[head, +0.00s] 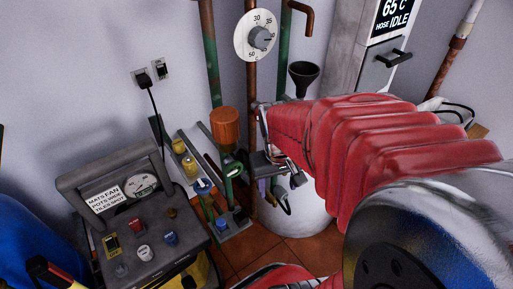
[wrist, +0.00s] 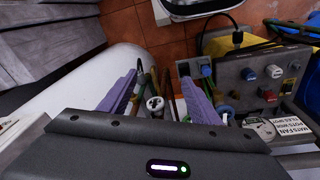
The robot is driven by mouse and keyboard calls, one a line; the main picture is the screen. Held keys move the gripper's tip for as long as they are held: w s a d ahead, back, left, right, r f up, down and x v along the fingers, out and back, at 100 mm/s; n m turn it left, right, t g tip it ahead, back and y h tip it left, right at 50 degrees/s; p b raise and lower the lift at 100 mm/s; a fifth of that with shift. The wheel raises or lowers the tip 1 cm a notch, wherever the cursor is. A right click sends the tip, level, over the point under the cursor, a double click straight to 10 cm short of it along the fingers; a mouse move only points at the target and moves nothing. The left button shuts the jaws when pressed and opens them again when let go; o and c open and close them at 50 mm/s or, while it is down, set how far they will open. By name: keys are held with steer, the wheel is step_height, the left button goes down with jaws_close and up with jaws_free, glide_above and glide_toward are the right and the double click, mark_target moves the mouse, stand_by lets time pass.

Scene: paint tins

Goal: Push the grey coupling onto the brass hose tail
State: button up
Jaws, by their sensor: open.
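My gripper (wrist: 160,95) is open in the wrist view, with its two purple fingers spread apart. A pale grey round piece with a dark opening (wrist: 154,104) shows between the fingers and looks like the grey coupling. I cannot tell whether either finger touches it. In the head view my gripper (head: 263,184) is small and partly hidden by its dark body, left of the white drum. Yellow-brass fittings (head: 189,165) sit on a grey rail to its left. I cannot tell which piece is the brass hose tail.
A grey control box with coloured knobs (head: 143,252) stands at the left front. Green and rusty pipes rise behind my gripper, one with an orange fitting (head: 225,127). The white drum (head: 300,222) stands close on the right. Some tiled floor (head: 240,255) is bare.

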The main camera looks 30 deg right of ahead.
steer(key=s+d+f+m+g, duration=0.1)
steer(key=s+d+f, duration=0.1)
steer(key=d+f, duration=0.55)
steer(key=s+d+f+g, duration=0.1)
steer(key=s+d+f, duration=0.2)
steer(key=d+f, duration=0.5)
steer(key=s+d+f, duration=0.3)
steer(key=f, duration=0.6)
steer(key=n+t, duration=0.7)
steer(key=t, duration=0.7)
glide_toward(285, 196)
steer(key=s, duration=0.2)
steer(key=shift+s+d+r+y, duration=0.1)
steer(key=shift+s+r+y, duration=0.1)
steer(key=shift+r+y, duration=0.15)
steer(key=shift+x, duration=7)
